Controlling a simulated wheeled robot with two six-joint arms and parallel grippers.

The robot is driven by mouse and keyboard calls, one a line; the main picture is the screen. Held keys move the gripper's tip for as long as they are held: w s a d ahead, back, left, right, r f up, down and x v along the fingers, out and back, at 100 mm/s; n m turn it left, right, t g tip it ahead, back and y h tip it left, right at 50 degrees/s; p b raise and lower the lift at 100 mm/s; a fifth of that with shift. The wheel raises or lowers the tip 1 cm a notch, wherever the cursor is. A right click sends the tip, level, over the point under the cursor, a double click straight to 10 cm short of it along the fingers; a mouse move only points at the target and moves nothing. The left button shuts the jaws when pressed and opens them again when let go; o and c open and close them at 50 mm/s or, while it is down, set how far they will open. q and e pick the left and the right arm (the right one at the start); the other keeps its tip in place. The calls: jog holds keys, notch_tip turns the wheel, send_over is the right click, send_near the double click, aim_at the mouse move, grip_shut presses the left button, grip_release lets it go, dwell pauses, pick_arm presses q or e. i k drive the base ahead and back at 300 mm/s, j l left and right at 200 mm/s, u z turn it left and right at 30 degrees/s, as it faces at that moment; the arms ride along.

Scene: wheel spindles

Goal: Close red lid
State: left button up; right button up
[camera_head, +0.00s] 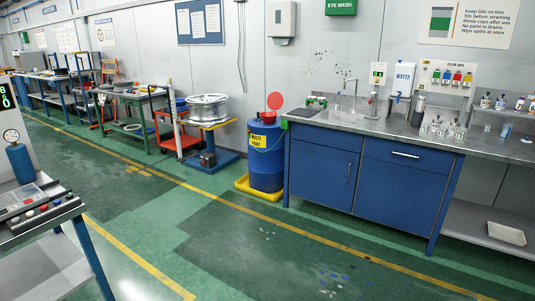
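A round red lid (275,100) stands upright, raised above the top of a blue waste paint drum (266,157). The drum has a yellow label and stands on a yellow tray (243,187) on the floor, against the left end of the blue counter. A red piece (268,117) shows on the drum's top near the lid; its exact shape is too small to tell. The drum's opening cannot be made out. Neither of my grippers is in the head view.
A blue counter (372,170) with a steel top, sink and bottles runs along the wall at right. A blue stand with a metal wheel (207,107) is left of the drum. A cart (38,212) is at the near left. The green floor in front is clear.

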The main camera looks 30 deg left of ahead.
aim_at(275, 100)
jog(key=i+j+u, duration=0.85)
jog(key=i, duration=0.7)
jog(key=i+u, duration=0.35)
jog(key=i, duration=0.7)
jog(key=i+z, duration=0.15)
jog(key=i, duration=0.55)
jog(key=i+j+z, duration=0.1)
jog(key=i, duration=0.55)
jog(key=i+j+z, duration=0.15)
jog(key=i, duration=0.55)
